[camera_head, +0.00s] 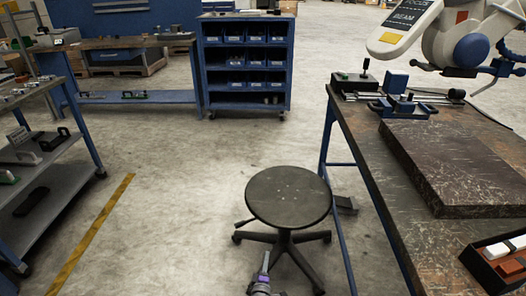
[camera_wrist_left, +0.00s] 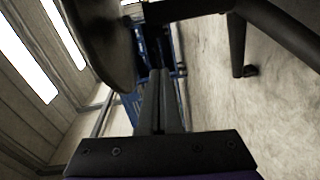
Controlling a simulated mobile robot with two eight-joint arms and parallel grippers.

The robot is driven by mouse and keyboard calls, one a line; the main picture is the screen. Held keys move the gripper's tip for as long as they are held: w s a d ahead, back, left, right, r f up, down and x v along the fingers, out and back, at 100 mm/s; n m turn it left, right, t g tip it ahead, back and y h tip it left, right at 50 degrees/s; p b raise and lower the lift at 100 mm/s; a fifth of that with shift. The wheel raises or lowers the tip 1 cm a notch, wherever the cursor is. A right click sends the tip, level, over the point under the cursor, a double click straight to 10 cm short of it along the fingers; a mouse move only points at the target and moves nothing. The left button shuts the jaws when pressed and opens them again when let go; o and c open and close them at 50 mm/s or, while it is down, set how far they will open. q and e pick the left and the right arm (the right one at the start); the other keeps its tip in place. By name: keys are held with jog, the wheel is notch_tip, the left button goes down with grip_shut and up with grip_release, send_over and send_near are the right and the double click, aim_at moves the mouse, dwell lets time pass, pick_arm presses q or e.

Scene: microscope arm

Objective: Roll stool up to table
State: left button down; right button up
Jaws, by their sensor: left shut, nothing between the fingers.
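A stool with a round dark seat (camera_head: 288,196) and a black castered base stands on the floor just left of the table. In the left wrist view, the seat's edge (camera_wrist_left: 101,45) is close at the upper left and a dark leg (camera_wrist_left: 238,45) is at the upper right. The table (camera_head: 376,190) has blue legs and a worn dark top. My left gripper (camera_head: 264,262) is low in front of the stool, beneath seat height. Its two fingers (camera_wrist_left: 158,100) lie together with nothing between them. I cannot tell whether it touches the stool. My right gripper is not in view.
A thick dark slab (camera_head: 456,160), a tray of small blocks (camera_head: 500,262) and a large white microscope arm (camera_head: 455,32) are on or above the table. A blue bin cabinet (camera_head: 246,62) stands behind. A cart (camera_head: 45,180) stands left. The floor between is clear, with a yellow line (camera_head: 92,236).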

pick_arm(q)
notch_tip(320, 180, up, 14)
jog(key=a+m+g+h, duration=0.1)
jog(key=a+m+g, duration=0.2)
jog(key=m, duration=0.2)
jog(key=s+a+r+m+g, duration=0.3)
jog(key=s+a+r+m, duration=0.1)
jog(key=s+r, duration=0.35)
jog(key=s+a+r+m+g+y, duration=0.15)
jog(key=s+a, duration=0.25)
jog(key=s, duration=0.8)
jog(key=s+a+m+g+y, duration=0.1)
jog(key=s+a+m+g, duration=0.25)
jog(key=s, duration=0.75)
jog(key=s+a+r+m+g+y, duration=0.15)
jog(key=s+a, duration=0.35)
jog(key=s, duration=0.7)
notch_tip(320, 180, up, 29)
jog(key=p, duration=2.6)
jog(key=shift+w+d+t+h, duration=0.25)
jog(key=shift+w+t+h, duration=0.05)
jog(key=shift+w+t, duration=0.15)
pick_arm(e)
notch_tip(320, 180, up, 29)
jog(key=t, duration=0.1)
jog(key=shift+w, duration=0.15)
